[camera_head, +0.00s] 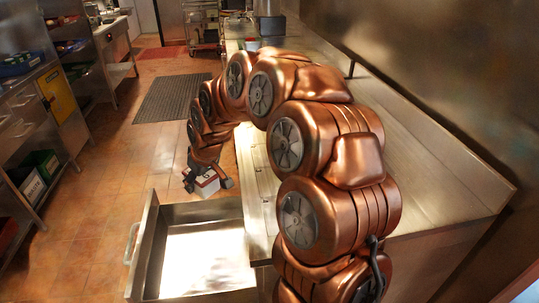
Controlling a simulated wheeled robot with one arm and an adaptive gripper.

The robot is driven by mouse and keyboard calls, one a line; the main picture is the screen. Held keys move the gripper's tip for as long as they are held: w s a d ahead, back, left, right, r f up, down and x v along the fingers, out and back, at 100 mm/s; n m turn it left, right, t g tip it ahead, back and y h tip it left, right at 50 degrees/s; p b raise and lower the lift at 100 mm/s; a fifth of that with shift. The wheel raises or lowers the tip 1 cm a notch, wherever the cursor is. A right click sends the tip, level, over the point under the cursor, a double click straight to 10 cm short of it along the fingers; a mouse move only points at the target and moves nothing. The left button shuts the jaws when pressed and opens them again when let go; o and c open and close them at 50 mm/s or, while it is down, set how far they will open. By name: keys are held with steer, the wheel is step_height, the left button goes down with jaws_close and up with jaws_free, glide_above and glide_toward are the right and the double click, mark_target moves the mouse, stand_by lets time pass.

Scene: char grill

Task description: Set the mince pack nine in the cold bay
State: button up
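A small white pack with red on it (208,184) is at the end of my copper-coloured arm. I cannot read its label, so I cannot tell whether it is mince pack nine. My gripper (207,182) points down, with its dark fingers on either side of the pack, and appears shut on it. The pack is above the far edge of an open steel drawer (153,240), which may be the cold bay. The visible drawer floor is bright and bare. My arm and the counter hide its right part.
The steel counter (430,185) runs along the right, with my arm across it. A small container (252,44) stands at its far end. Shelving with a green box (40,163) lines the left. The tiled floor between is clear, with a dark mat (172,98).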

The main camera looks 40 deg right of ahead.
steer(key=d+r+n+y, duration=0.1)
steer(key=d+n, duration=0.2)
steer(key=d, duration=0.1)
steer(key=d+r+n+g+y, duration=0.1)
steer(key=d+n, duration=0.2)
steer(key=d, duration=0.1)
steer(key=s+d+r+n+g+y+p, duration=0.1)
steer(key=d+n, duration=0.3)
steer(key=shift+s+d, duration=0.1)
steer(key=shift+d, duration=0.2)
steer(key=w+d+p, duration=0.1)
steer(key=d, duration=0.4)
steer(key=w+d+f+p, duration=0.1)
steer(key=w+d+p, duration=0.1)
steer(key=d, duration=0.2)
steer(key=w+d+p, duration=0.1)
steer(key=d+p, duration=0.1)
steer(key=d, duration=0.3)
steer(key=shift+w+d+f, duration=0.15)
steer(key=shift+w+d, duration=0.15)
steer(key=shift+w, duration=0.1)
step_height(320, 180, down, 3)
steer(key=shift+r+g+p, duration=0.1)
steer(key=shift+g+p, duration=0.2)
steer(key=shift+p, duration=0.9)
steer(key=shift+f, duration=0.45)
steer(key=shift+f, duration=0.1)
steer(key=o, duration=1.4)
